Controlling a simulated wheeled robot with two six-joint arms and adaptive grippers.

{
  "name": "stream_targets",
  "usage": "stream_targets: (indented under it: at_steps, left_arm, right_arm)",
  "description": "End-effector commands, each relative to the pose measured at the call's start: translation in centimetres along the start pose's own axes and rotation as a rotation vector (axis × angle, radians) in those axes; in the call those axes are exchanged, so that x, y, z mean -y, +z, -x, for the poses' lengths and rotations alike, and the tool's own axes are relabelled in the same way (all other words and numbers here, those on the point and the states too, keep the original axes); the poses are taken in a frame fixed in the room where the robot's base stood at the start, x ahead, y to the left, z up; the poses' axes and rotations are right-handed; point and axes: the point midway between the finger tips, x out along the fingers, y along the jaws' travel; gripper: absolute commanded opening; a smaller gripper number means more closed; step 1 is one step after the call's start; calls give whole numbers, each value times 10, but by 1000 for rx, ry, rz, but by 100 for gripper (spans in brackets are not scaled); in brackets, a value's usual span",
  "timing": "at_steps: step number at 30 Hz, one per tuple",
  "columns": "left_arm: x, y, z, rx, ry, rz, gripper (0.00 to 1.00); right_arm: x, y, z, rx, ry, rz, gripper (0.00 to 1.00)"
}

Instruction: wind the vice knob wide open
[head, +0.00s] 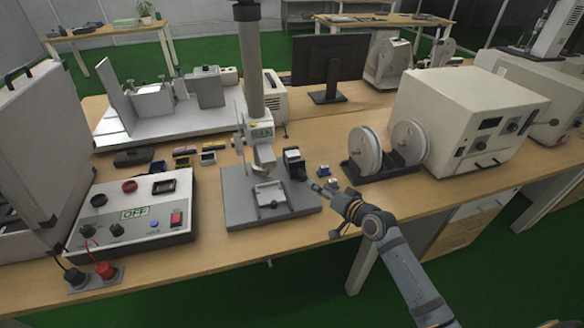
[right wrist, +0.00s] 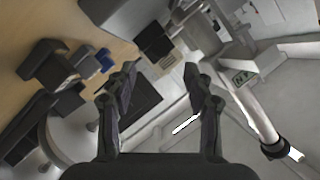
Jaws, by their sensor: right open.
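A small grey vice (head: 268,194) sits on the flat base plate of an upright test stand (head: 252,90) in the head view. I cannot make out its knob clearly. My right gripper (head: 318,188) comes in from the lower right and is just right of the base plate, apart from the vice in the picture. In the right wrist view my right gripper (right wrist: 160,75) has its two fingers spread, with nothing held between them. The vice cannot be told with certainty in that view. My left gripper is not in view.
A black box-like block (head: 294,163) stands at the base's right side. A control box (head: 135,212) is left of the stand. Two spools (head: 365,152) and a beige machine (head: 470,115) stand to the right. Bare table shows in front of the spools.

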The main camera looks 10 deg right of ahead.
Motion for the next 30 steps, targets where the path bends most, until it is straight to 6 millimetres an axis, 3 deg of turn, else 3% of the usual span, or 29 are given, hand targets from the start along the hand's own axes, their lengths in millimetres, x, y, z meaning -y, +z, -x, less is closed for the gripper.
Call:
stream_targets:
  at_steps: [4,7,13,17,21,24,30]
  left_arm:
    - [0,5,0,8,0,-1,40]
    - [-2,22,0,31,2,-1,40]
    - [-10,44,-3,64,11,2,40]
    - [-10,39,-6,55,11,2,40]
    - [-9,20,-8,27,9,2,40]
    - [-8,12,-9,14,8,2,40]
    - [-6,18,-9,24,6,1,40]
  right_arm:
    - [-1,0,-1,0,1,0,52]
    - [-2,0,-8,-1,2,-3,52]
    - [0,0,-49,-2,0,-6,52]
    - [-1,0,-75,-1,0,-3,52]
    - [-1,0,-96,-1,1,-2,52]
    - [-1,1,-103,0,1,-1,52]
    - [-1,0,-105,0,1,0,52]
